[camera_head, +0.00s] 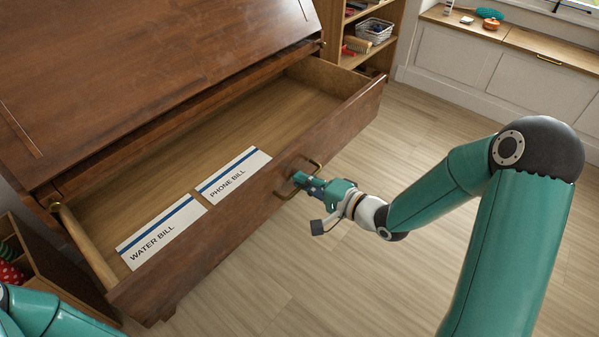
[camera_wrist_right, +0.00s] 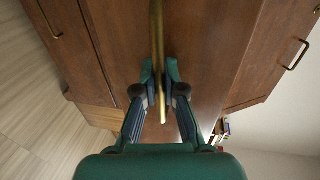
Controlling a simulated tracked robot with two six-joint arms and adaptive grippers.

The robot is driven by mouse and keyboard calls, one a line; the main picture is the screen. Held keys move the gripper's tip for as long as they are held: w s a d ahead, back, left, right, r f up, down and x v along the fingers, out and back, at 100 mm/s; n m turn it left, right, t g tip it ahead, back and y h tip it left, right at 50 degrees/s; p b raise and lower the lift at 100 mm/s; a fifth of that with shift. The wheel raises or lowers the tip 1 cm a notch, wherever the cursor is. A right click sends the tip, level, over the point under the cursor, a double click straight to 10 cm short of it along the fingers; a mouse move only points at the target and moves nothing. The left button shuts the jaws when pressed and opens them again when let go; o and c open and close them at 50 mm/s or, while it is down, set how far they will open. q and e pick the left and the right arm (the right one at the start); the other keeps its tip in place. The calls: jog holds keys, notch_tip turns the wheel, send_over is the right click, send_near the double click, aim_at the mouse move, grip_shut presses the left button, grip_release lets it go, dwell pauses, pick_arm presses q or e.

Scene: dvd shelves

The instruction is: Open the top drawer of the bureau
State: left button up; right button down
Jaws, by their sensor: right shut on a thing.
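The wooden bureau (camera_head: 130,60) has its top drawer (camera_head: 300,155) pulled well out. Inside the drawer lie a water bill (camera_head: 160,232) and a phone bill (camera_head: 233,174), side by side. My right gripper (camera_head: 300,180) is at the brass handle (camera_head: 284,194) on the drawer's front. In the right wrist view the gripper (camera_wrist_right: 160,92) is shut on the brass handle (camera_wrist_right: 157,35), with a finger on each side of it. Part of my left arm shows at the lower left of the head view, but its gripper is out of view.
A low bench (camera_head: 500,36) runs along the back right wall. A wooden compartment with red and green items (camera_head: 10,272) is at the left. The wooden floor (camera_head: 400,275) is clear.

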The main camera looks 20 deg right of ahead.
jog(key=shift+s+d+f, duration=0.1)
jog(key=shift+s+d, duration=0.1)
jog(key=shift+s, duration=0.25)
jog(key=shift+s+d+f, duration=0.1)
jog(key=shift+s+d, duration=0.05)
jog(key=shift+s, duration=0.25)
jog(key=c, duration=1.2)
grip_release()
jog(key=shift+c, duration=0.2)
jog(key=shift+r, duration=0.1)
jog(key=shift+d, duration=0.1)
jog(key=v, duration=0.7)
jog(key=shift+s, duration=0.2)
